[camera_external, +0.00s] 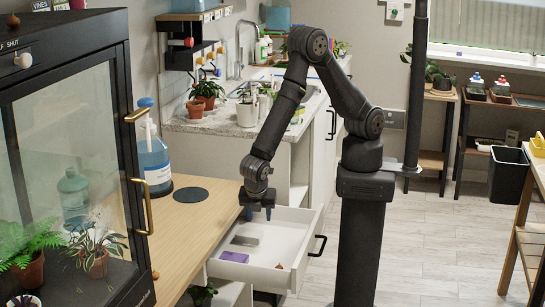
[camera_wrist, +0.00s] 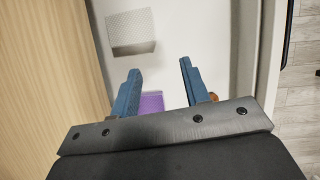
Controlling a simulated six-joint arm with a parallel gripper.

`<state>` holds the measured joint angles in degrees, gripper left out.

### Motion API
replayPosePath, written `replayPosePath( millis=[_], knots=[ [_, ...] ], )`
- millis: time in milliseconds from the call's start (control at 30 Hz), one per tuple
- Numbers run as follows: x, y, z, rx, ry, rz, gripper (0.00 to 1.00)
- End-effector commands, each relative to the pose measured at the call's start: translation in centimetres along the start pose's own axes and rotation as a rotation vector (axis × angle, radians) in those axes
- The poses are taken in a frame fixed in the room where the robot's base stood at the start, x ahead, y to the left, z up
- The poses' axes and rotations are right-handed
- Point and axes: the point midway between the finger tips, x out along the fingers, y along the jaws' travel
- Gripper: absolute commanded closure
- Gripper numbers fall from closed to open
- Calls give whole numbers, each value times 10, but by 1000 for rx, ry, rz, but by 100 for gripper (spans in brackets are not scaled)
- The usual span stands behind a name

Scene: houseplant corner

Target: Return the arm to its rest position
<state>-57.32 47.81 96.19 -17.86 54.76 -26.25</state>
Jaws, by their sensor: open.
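My gripper (camera_external: 257,212) points down over an open white drawer (camera_external: 228,271). Its two blue fingers are apart with nothing between them, as the wrist view also shows (camera_wrist: 160,88). My arm is bent, reaching left and down from its column. In the drawer lie a purple item (camera_external: 234,257), a grey block (camera_external: 245,240) and a small orange-brown thing (camera_external: 279,266). In the wrist view, the purple item (camera_wrist: 151,103) is partly hidden behind a finger, and the light grey block (camera_wrist: 131,30) lies beyond the fingers.
A wooden counter (camera_external: 190,222) borders the drawer on the left, with a blue bottle (camera_external: 152,160) and a dark disc (camera_external: 191,195). A glass cabinet (camera_external: 75,150) stands far left. A sink counter (camera_external: 225,128) with potted plants is behind. Floor at right (camera_external: 440,240) is clear.

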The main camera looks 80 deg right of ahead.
Motion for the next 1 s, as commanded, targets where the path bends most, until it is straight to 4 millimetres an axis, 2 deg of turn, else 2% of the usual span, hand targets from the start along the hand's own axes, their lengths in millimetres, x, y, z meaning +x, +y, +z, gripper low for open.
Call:
replayPosePath(
  millis=[200,500,1000],
  knots=[
    [-7,40,4,-168,3,70,58],
    [-15,89,16,-386,6,158,58],
    [-28,159,44,-705,8,288,58]
  ],
)
